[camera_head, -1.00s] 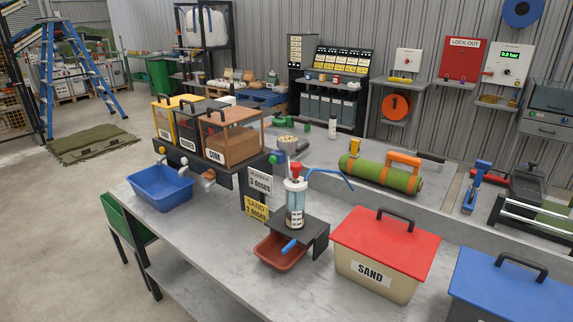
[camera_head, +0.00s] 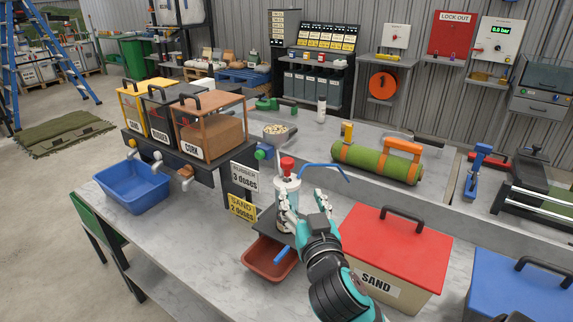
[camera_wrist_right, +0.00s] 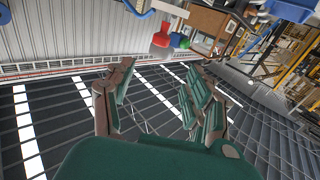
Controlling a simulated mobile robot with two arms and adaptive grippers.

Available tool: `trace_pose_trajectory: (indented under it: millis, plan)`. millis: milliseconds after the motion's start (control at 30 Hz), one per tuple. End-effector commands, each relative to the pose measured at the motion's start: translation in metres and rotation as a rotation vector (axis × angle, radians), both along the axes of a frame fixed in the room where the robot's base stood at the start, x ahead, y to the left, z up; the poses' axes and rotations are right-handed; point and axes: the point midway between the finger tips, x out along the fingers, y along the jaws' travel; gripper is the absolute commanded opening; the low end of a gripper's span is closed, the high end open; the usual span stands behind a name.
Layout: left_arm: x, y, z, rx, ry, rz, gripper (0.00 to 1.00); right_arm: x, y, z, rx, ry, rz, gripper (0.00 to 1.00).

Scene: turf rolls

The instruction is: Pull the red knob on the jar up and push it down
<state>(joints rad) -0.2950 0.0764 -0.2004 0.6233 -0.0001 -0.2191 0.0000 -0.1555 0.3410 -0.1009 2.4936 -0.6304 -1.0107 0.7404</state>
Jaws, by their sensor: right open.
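The clear jar (camera_head: 287,187) stands on the black stand at the middle of the bench, with its red knob (camera_head: 287,164) on top. The knob also shows in the right wrist view (camera_wrist_right: 160,43), beyond the fingertips near the top edge. My right gripper (camera_head: 303,203) is in front of the jar, hiding much of its body, with its fingers pointing up below knob height. In the right wrist view its two fingers (camera_wrist_right: 161,75) are spread, with nothing between them. Whether they touch the jar I cannot tell. My left gripper is not in view.
A red-lidded SAND box (camera_head: 395,245) stands right of my right arm. A reddish tray (camera_head: 268,262) lies below the stand. Dispensers (camera_head: 190,125) and a blue tub (camera_head: 132,190) are left. A green cylinder (camera_head: 375,162) lies behind. Bare bench lies front left.

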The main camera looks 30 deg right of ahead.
Motion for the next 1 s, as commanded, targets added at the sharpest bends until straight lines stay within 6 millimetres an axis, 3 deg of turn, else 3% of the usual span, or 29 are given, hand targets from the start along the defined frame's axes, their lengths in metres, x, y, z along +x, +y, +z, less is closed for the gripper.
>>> trace_pose_trajectory:
  millis: [67, 100, 233, 600, 800, 1000]
  plan:
    - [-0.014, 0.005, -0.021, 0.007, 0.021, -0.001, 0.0, 0.011, -0.006, -0.005, -0.006, -0.006, -0.002, 0.55]
    - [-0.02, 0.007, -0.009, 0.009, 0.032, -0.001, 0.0, 0.02, -0.009, 0.003, -0.007, 0.001, -0.002, 0.55]
    - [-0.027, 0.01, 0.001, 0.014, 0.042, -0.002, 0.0, 0.047, -0.02, 0.004, -0.007, 0.005, -0.002, 0.55]
    - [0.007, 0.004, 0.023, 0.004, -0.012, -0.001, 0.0, 0.117, -0.05, 0.003, -0.004, 0.005, -0.003, 0.55]
    - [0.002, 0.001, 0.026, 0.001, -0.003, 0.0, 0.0, 0.138, -0.058, 0.001, -0.002, 0.005, -0.002, 0.55]
    - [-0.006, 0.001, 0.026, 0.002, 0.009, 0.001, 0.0, 0.144, -0.06, 0.0, -0.002, 0.005, -0.001, 0.55]
